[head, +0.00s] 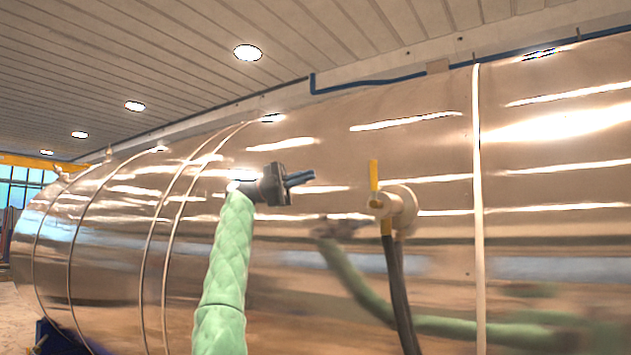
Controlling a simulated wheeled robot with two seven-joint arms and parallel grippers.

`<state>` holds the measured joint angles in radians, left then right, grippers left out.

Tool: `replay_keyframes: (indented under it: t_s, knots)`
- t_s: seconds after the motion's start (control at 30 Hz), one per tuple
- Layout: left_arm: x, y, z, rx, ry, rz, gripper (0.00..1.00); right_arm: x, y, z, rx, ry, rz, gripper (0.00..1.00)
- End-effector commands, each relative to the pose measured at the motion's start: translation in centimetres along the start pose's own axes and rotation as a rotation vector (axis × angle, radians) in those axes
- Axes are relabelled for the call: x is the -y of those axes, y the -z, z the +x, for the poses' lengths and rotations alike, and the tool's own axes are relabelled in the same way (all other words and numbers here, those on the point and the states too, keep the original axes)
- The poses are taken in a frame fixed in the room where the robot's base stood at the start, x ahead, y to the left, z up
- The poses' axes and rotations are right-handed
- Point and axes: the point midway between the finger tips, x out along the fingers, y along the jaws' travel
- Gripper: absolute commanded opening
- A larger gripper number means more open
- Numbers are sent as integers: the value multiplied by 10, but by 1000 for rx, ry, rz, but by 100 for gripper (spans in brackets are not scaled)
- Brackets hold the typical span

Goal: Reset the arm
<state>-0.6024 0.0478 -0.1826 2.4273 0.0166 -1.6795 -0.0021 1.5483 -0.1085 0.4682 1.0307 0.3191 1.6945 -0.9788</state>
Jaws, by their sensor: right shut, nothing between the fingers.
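My right arm (222,285), in a pale green quilted sleeve, rises from the bottom edge left of centre. At its top my dark right gripper (301,179) points to the right, its fingers shut and empty. It stands in front of the shiny copper-coloured vacuum chamber (290,295). A valve (396,208) with an upright yellow handle (374,178) sticks out from the chamber to the right of the gripper, with a clear gap in the picture. A blurred green and dark reflection of an arm shows in the metal. My left gripper is not in view.
A dark hose (401,290) with a yellow upper end hangs below the valve. A pale vertical band (478,230) and several thin ribs run around the chamber. A blue pipe (370,84) runs along the upper wall. The space left of my arm shows no loose objects.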

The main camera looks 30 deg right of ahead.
Motion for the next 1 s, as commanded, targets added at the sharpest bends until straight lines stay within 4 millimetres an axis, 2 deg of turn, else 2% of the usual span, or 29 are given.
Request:
replay_keyframes:
  t_s: [0.17, 0.8, 1.0]
  knots:
    - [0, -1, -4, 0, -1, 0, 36, 0, 0, -5, 0, 0, 0, 0]
    - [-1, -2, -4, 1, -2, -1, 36, 1, 0, -5, 2, 3, 41, 0]
    - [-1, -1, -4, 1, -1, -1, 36, 26, -17, -7, 98, 128, 132, 0]
